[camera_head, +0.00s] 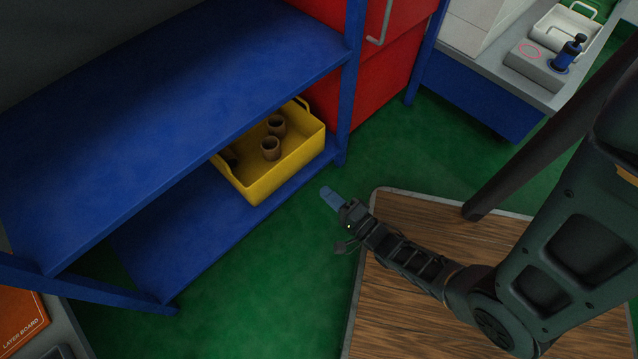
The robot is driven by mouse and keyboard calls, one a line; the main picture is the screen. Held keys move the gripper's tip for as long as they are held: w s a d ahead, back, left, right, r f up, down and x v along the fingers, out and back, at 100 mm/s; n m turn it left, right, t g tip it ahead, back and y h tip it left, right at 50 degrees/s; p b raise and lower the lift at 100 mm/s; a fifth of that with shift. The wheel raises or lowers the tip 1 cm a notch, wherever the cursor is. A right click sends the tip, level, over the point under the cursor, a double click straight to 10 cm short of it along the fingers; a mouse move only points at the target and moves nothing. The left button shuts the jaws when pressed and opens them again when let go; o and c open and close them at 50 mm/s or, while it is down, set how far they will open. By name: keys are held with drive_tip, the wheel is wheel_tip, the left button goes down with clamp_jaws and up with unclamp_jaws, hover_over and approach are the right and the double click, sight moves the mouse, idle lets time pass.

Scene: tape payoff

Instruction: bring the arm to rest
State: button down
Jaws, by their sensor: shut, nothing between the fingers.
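My gripper (332,199) is at the end of my dark arm, near the middle of the head view. It is shut and nothing shows between its fingers. It hangs over the green floor, just past the left edge of a wooden board (420,222). My arm comes in from the right side and stretches over the board toward the blue shelf. The gripper looks apart from the shelf and from the yellow tray; its height above the floor is hard to tell.
A blue shelf unit (180,100) fills the left. Its lower level holds a yellow tray (290,165) with brown cups (270,148). A red cabinet (375,80) stands behind. A grey bench (520,85) with a blue bottle (567,54) is upper right. Green floor (250,280) lies clear between.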

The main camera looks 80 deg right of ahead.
drive_tip(key=shift+s+a, duration=0.25)
drive_tip(key=shift+s, duration=0.15)
drive_tip(key=s+a+r+n+y, duration=0.25)
drive_tip(key=a+r+n, duration=0.45)
drive_tip(key=r, duration=0.5)
drive_tip(key=s+a+r+n+y, duration=0.1)
drive_tip(key=a+r+n+y, duration=0.3)
drive_tip(key=r+n, duration=0.65)
drive_tip(key=s+a+r+n+y, duration=0.25)
drive_tip(key=a+r+n, duration=0.4)
drive_tip(key=r, duration=0.65)
wheel_tip(320, 180, up, 32)
drive_tip(key=p, duration=3.1)
drive_tip(key=shift+w+d+f+y, duration=0.25)
drive_tip(key=shift+d+y, duration=0.05)
drive_tip(key=shift+d, duration=0.05)
